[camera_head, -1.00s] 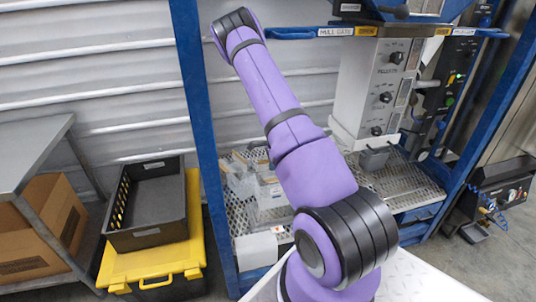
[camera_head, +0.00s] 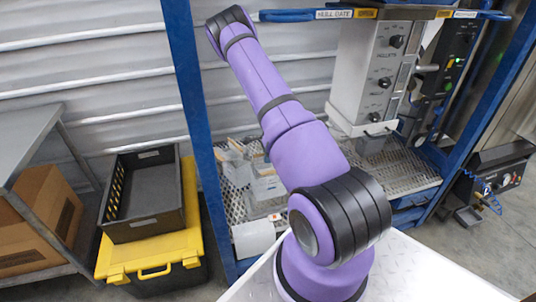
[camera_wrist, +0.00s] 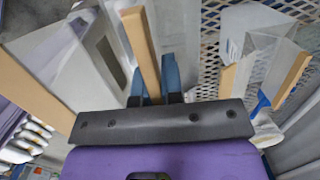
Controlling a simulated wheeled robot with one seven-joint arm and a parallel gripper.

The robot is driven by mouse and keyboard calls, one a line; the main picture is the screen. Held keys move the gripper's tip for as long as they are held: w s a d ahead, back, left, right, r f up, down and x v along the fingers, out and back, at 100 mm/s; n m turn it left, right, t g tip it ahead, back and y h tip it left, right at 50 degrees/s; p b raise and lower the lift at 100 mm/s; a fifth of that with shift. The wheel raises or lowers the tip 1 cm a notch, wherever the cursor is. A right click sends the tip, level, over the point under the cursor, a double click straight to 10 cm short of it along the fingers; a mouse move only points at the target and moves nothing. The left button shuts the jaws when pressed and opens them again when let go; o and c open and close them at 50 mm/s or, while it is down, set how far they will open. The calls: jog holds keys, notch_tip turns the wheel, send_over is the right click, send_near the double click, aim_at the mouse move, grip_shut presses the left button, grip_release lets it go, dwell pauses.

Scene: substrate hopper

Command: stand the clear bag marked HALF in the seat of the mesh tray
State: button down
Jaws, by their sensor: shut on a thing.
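My gripper (camera_wrist: 155,88) shows in the wrist view as two blue fingers, shut on the tan top strip of a clear bag (camera_wrist: 142,50). I cannot read any mark on it. Other clear bags with tan strips stand close by, one at the left (camera_wrist: 55,50) and one at the right (camera_wrist: 285,75). In the head view my arm hides the gripper, and pale clear bags (camera_head: 232,165) show left of the arm. A white mesh surface (camera_head: 405,168) lies under the hopper, and mesh also shows in the wrist view (camera_wrist: 208,45). I cannot make out the seat.
The grey hopper box (camera_head: 375,75) with knobs hangs above the mesh at right. Blue frame posts (camera_head: 190,110) stand on both sides. A black crate (camera_head: 145,200) sits on a yellow-lidded box (camera_head: 165,250) at left. A white block (camera_head: 253,238) lies at the mesh's front left.

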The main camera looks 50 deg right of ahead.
jog(key=shift+f, duration=2.5)
jog(key=shift+a+f, duration=0.1)
jog(key=shift+f, duration=0.5)
jog(key=c, duration=1.2)
grip_release()
jog(key=shift+o, duration=0.2)
jog(key=shift+r, duration=0.1)
